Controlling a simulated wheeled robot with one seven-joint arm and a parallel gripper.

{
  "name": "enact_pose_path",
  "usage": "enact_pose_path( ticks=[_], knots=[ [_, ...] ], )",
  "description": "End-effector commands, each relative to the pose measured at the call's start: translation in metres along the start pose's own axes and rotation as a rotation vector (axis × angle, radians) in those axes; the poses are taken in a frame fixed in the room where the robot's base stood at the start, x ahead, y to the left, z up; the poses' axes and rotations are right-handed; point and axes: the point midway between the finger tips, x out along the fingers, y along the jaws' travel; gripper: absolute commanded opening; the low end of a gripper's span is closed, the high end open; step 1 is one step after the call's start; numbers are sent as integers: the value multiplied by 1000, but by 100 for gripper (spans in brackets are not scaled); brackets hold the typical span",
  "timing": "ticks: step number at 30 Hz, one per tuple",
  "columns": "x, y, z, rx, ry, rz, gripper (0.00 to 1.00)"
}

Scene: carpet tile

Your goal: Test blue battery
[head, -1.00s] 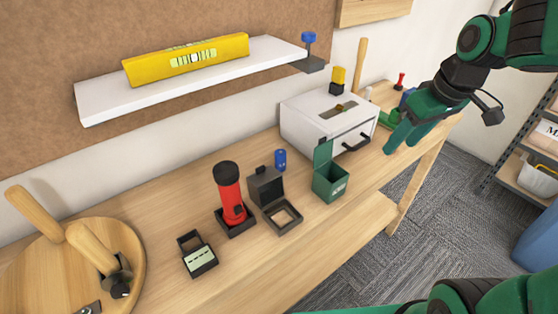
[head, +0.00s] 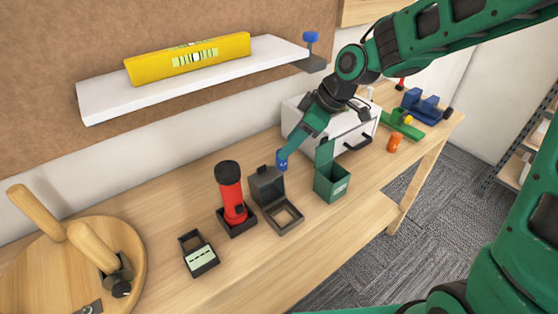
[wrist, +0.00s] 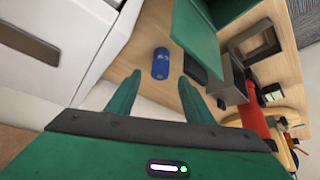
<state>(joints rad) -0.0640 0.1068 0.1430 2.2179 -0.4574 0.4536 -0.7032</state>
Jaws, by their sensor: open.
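The blue battery (head: 282,161) stands upright on the bench behind the open dark box, partly hidden by my gripper in the head view. In the wrist view the blue battery (wrist: 160,64) shows whole, just beyond and between the fingertips. My gripper (wrist: 158,85) is open, with nothing between its fingers. In the head view my gripper (head: 284,152) reaches down from the right to the battery; contact cannot be told. A small dark device with a pale display and an empty slot (head: 199,254), seemingly the tester, sits at the front of the bench.
A red flashlight (head: 232,200) stands in a dark holder. The open-lidded dark box (head: 284,214) and green bin (head: 331,183) stand near the battery. A white drawer box (head: 310,135) is behind my arm. An orange cylinder (head: 395,142) stands right. A shelf (head: 100,105) overhangs the back.

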Motion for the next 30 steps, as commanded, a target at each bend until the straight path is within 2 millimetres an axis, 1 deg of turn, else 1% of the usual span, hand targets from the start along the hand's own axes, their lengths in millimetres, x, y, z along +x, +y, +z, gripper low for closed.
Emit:
enact_pose_path(
  ticks=[4, 9, 12, 16, 22, 23, 24, 26, 27, 28, 30],
  knots=[
    [12, -1, 0, 0, 0, -3, 47],
    [36, -1, 0, 1, -1, -3, 47],
    [47, -1, 0, 1, -1, -2, 47],
    [53, 0, 0, 1, 0, 1, 47],
    [53, 0, 0, 1, 0, 1, 47],
    [53, 0, 0, 1, 0, 1, 42],
    [53, 0, 0, 1, 0, 1, 33],
    [53, 0, 0, 1, 0, 1, 19],
    [53, 0, 0, 1, 0, 1, 9],
    [53, 0, 0, 1, 0, 1, 2],
    [53, 0, 0, 0, 1, 1, 0]
  ],
)
